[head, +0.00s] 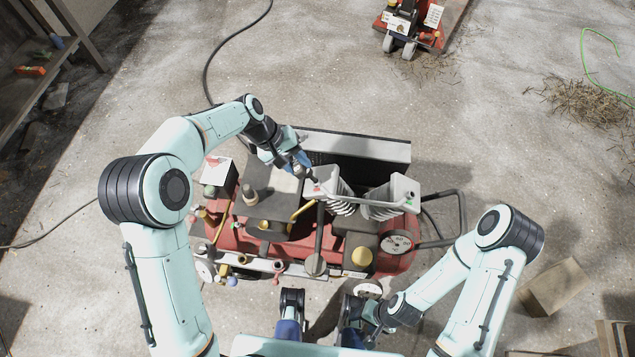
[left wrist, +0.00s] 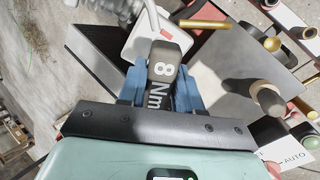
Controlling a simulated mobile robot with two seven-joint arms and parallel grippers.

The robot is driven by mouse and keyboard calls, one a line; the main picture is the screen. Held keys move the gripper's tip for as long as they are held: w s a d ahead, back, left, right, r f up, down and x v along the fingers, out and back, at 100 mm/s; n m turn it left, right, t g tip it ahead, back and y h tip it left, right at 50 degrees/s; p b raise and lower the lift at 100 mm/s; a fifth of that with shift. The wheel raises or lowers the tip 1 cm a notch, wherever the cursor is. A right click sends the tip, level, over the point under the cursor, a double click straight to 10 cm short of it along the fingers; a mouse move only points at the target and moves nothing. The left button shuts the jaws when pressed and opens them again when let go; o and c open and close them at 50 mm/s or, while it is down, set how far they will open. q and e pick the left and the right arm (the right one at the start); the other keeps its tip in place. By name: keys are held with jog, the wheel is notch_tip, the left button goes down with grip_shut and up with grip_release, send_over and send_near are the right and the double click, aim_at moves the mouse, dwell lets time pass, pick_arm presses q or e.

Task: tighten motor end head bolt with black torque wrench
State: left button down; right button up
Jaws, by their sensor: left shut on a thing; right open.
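My left gripper (head: 303,167) is shut on the black torque wrench, whose dark body marked "8 Nm" (left wrist: 164,75) shows between blue fingers (left wrist: 160,92) in the left wrist view. In the head view the gripper is over the left cylinder head (head: 322,184) of the red compressor (head: 228,238). This pale grey head has a red mark and also shows in the left wrist view (left wrist: 140,38). The wrench's tip is hidden, so I cannot tell whether it sits on a bolt. My right gripper (head: 370,335) is open, low in front of the compressor.
The right cylinder head (head: 402,190) has a green mark, and a gauge (head: 396,243) is below it. A dark bar (head: 319,230) runs down from the left head. A wooden block (head: 553,287) lies at right. A red machine (head: 412,25) stands at the back.

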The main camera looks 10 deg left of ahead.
pick_arm(q)
jog(key=shift+d+f+m, duration=0.1)
jog(key=shift+m, duration=0.4)
jog(key=shift+m+b, duration=0.85)
jog(key=shift+m, duration=0.15)
jog(key=shift+f+m+b, duration=0.1)
jog(key=shift+m+b, duration=0.75)
jog(key=shift+m, duration=0.35)
